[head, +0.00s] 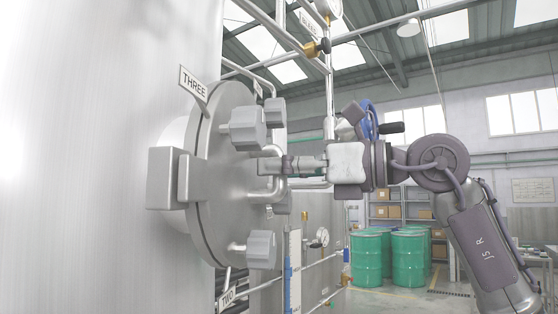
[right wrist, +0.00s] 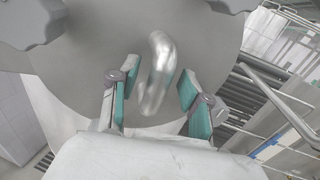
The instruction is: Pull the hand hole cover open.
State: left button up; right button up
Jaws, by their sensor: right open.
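The hand hole cover (head: 222,165) is a round grey metal disc on the side of the big steel tank. It appears to lie flat against its flange, with a blocky hinge (head: 168,178) on the left. A bent metal handle (head: 277,187) stands out from the cover's face. My right gripper (head: 270,166) is at this handle, reaching in from the right. In the right wrist view, my right gripper (right wrist: 157,88) is open, with its green-padded fingers on either side of the handle (right wrist: 160,65). Gaps show between handle and pads. My left gripper is out of view.
Lobed clamp knobs stand out around the cover, including an upper one (head: 243,128) and a lower one (head: 258,249). Pipes and a gauge (head: 320,237) run behind the cover. Green drums (head: 368,258) stand farther back on the floor.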

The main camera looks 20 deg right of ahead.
jog(key=shift+a, duration=0.25)
jog(key=shift+w, duration=0.1)
grip_shut()
jog(key=shift+d, duration=0.1)
